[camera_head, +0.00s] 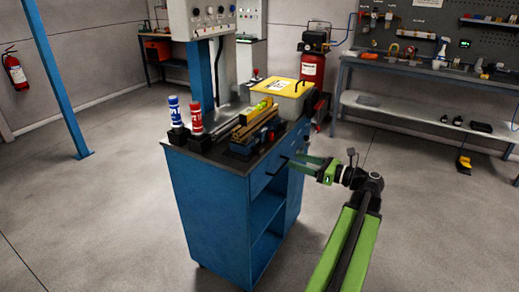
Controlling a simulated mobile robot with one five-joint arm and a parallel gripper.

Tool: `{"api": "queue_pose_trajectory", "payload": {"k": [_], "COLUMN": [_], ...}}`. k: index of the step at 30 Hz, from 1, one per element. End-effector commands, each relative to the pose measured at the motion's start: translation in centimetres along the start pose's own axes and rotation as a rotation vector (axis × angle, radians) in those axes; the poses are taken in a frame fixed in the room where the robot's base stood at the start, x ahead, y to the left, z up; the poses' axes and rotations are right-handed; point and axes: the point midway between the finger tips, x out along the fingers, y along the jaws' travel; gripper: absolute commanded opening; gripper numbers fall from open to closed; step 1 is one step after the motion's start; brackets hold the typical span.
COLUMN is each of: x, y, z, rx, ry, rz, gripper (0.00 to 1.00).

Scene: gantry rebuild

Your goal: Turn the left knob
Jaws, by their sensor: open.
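A pale grey control box (200,24) stands on a blue post at the top of the view, cut off by the frame's upper edge. Small dark knobs or buttons (209,11) sit in a row on its face; they are too small to tell which is the left knob. My gripper (293,163), with green fingers, is open beside the right side of the blue cabinet, well below and to the right of the control box. I cannot tell whether it touches the cabinet. Nothing shows between its fingers.
The blue cabinet (208,207) carries blue and red bottles (195,119), a yellow-lidded box (284,87) and a vise-like tool (255,132). A blue post (55,80) stands at left. A workbench (430,70) and red compressor (313,68) are behind. Floor at left is clear.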

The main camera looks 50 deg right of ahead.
Motion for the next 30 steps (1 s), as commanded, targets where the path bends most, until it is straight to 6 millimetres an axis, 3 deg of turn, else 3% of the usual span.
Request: {"api": "queue_pose_trajectory", "payload": {"k": [12,18,23,30], "x": [10.3,14.0,15.3,15.5], "y": [-0.1,-0.2,-0.2,-0.2], "z": [0.0,0.0,0.0,0.0], "rx": [-0.002,-0.002,-0.002,-0.002], "ry": [0.002,0.001,0.001,0.001], "rz": [0.001,-0.001,-0.003,-0.004], "gripper": [0.58,0.58,0.58,0.58]}}
